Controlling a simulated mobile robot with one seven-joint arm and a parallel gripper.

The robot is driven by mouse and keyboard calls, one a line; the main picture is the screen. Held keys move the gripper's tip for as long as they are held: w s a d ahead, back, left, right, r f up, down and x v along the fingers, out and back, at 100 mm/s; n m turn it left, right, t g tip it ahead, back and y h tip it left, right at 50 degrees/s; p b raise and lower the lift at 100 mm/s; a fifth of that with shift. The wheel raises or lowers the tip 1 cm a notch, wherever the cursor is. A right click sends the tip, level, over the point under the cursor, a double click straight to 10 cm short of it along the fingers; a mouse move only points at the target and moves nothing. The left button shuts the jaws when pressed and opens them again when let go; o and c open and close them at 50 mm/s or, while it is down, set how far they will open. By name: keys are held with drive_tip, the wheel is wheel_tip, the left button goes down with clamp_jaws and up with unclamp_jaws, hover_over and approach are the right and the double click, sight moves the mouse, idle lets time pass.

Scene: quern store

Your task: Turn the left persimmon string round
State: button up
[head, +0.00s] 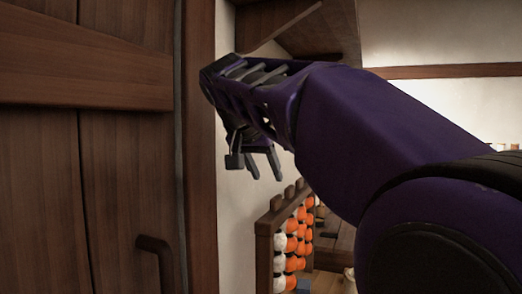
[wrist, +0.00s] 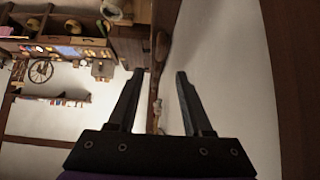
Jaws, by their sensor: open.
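A dark wooden rack (head: 264,240) stands low against the wall, below my gripper in the head view. Several strings of round persimmons hang in it, seen at a steep angle. The left persimmon string (head: 280,262) shows white faces, while the strings beside it (head: 301,230) look mostly orange. My gripper (head: 254,165) is above the rack, apart from it, with its fingers pointing down. In the wrist view my gripper (wrist: 159,75) is open, with nothing between the fingers. I cannot make out the persimmon strings in the wrist view.
A wooden door (head: 90,170) with a dark handle (head: 155,258) fills the left of the head view. A wooden bench (head: 335,240) stands beyond the rack. The wrist view shows shelves (wrist: 50,98) and a spoked wheel (wrist: 41,70) on the far wall.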

drive_tip(key=v, duration=0.7)
drive_tip(key=shift+p, duration=0.3)
drive_tip(key=shift+w+d, duration=0.1)
